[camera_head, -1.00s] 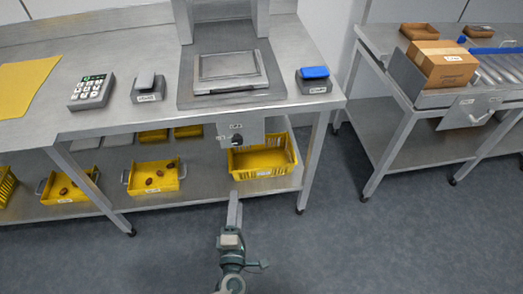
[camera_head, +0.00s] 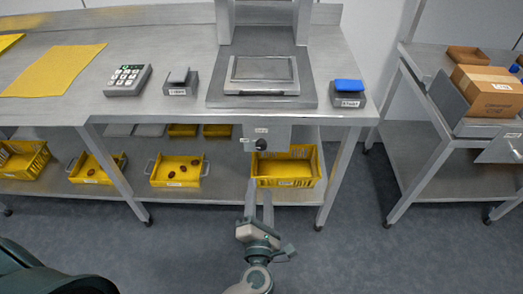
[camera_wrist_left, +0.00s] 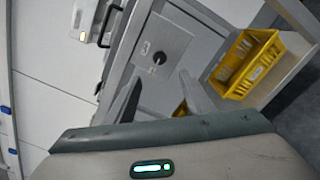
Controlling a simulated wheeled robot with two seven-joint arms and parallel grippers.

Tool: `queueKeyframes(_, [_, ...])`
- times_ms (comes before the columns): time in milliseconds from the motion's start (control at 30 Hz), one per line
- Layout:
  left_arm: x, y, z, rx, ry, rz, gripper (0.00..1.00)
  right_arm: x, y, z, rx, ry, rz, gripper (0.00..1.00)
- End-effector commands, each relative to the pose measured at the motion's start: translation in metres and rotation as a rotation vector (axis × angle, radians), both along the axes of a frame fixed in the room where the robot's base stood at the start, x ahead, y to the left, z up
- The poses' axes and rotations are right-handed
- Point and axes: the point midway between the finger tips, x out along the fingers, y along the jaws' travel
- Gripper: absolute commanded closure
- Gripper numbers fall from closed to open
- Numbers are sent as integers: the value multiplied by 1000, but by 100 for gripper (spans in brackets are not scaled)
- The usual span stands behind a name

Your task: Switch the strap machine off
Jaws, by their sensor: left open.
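A grey control plate (camera_head: 281,133) with a round black knob (camera_head: 262,144) hangs under the front edge of the steel bench, below a machine with a flat plate (camera_head: 263,72) and an upright frame. Small labels sit above and beside the knob; I cannot read them surely. The knob also shows in the left wrist view (camera_wrist_left: 159,58). My left gripper (camera_head: 259,190) is below and in front of the knob, open and empty, its two fingers apart and pointing toward the plate. In the left wrist view the knob lies beyond the gap between the fingers (camera_wrist_left: 157,88). My right gripper is not in view.
A yellow crate (camera_head: 314,168) stands on the lower shelf just behind and right of my left gripper. Yellow trays (camera_head: 158,184) with dates stand further left. A second bench at right bears a cardboard box (camera_head: 490,92) and another hanging plate (camera_head: 497,150). The floor in front is clear.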

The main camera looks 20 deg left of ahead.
Motion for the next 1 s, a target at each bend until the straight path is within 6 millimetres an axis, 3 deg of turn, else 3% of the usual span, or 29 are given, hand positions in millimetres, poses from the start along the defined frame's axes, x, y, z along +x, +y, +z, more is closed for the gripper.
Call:
queueKeyframes(700, [115, 34, 2, 5, -2, 0, 52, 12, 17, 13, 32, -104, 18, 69])
queueKeyframes(1000, [150, 43, 1, 3, -2, 0, 52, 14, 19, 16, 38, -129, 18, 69])
